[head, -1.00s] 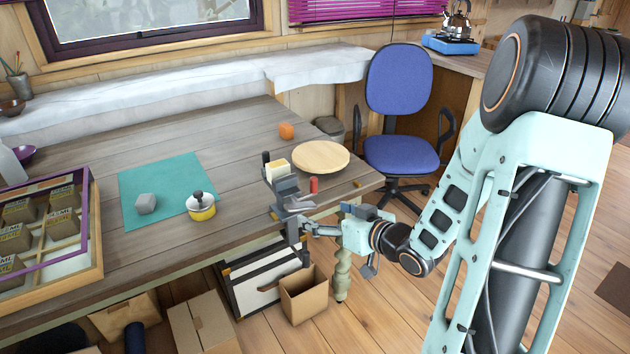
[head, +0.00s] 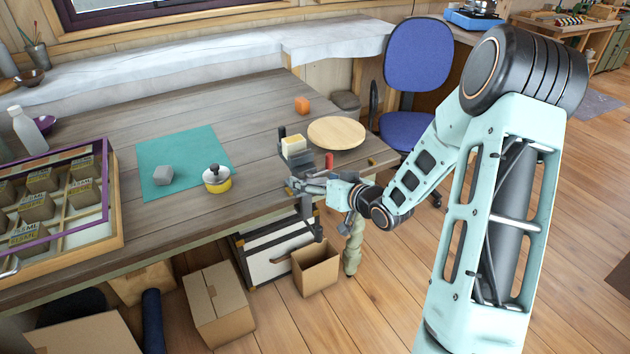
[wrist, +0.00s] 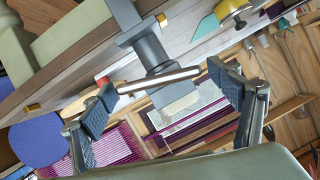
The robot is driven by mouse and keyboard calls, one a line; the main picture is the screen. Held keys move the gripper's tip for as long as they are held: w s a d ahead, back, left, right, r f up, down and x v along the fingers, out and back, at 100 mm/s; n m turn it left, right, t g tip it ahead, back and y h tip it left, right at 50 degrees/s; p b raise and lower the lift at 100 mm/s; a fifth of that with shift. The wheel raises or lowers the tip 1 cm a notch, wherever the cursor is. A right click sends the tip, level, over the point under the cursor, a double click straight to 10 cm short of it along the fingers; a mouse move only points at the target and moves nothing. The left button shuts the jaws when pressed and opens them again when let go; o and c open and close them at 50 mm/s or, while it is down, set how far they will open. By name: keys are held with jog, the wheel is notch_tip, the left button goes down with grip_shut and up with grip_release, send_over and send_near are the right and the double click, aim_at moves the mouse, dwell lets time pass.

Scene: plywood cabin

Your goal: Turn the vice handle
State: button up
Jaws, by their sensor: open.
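The grey vice (head: 287,160) is fixed at the near edge of the wooden table, with a pale yellow block (head: 293,145) at its jaws. In the wrist view, the dark vice body (wrist: 149,50) comes down from above, and its slim metal handle bar (wrist: 158,81) lies crosswise in front of it. My gripper (wrist: 166,93) is open, with one finger near each end of the bar. The left finger is very close to the bar's left end; I cannot tell if it touches. In the head view my gripper (head: 303,185) is at the vice's front, hiding the handle.
An open cardboard box (head: 316,272) is on the floor below.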

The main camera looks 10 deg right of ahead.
jog(key=shift+w+f, duration=0.1)
jog(key=shift+w, duration=0.05)
jog(key=shift+c, duration=0.2)
jog(key=c, duration=1.2)
jog(key=shift+o, duration=0.2)
jog(key=shift+a+f+b, duration=0.1)
jog(key=shift+b, duration=0.3)
jog(key=shift+n+h+b, duration=0.3)
jog(key=shift+n+b, duration=0.1)
jog(key=shift+b, duration=0.05)
